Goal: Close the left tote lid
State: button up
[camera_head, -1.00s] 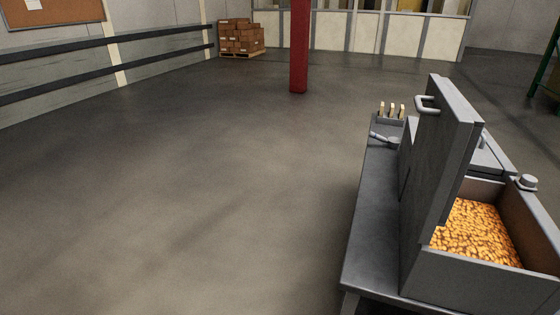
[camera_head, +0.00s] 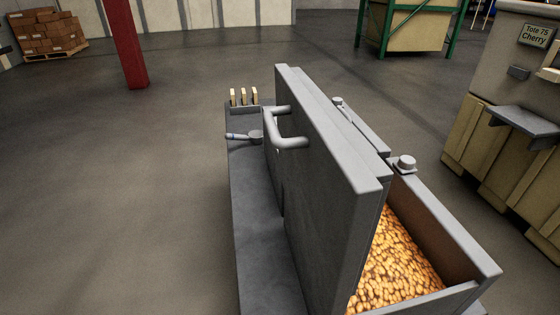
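The tote lid (camera_head: 325,185) is a thick grey panel standing upright, so its tote is open. A grey bar handle (camera_head: 287,128) sticks out from the lid's left face near the top. The open grey tote (camera_head: 445,230) lies to the right of the lid and holds many orange-brown candies (camera_head: 397,265). A second grey unit (camera_head: 355,122) lies behind it, mostly hidden by the raised lid. My gripper is in neither view.
A grey bench (camera_head: 258,230) carries the totes, with a scoop (camera_head: 243,136) and a small rack (camera_head: 243,102) at its far end. A tan machine (camera_head: 515,120) stands at right, a red post (camera_head: 125,45) at far left. The floor left of the bench is clear.

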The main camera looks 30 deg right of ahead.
aim_at(336, 187)
jog(key=i+j+z, duration=0.15)
jog(key=j, duration=0.3)
jog(key=i+j+z, duration=0.15)
jog(key=j, duration=0.25)
jog(key=j+z, duration=0.2)
jog(key=j, duration=0.25)
jog(key=i, duration=0.05)
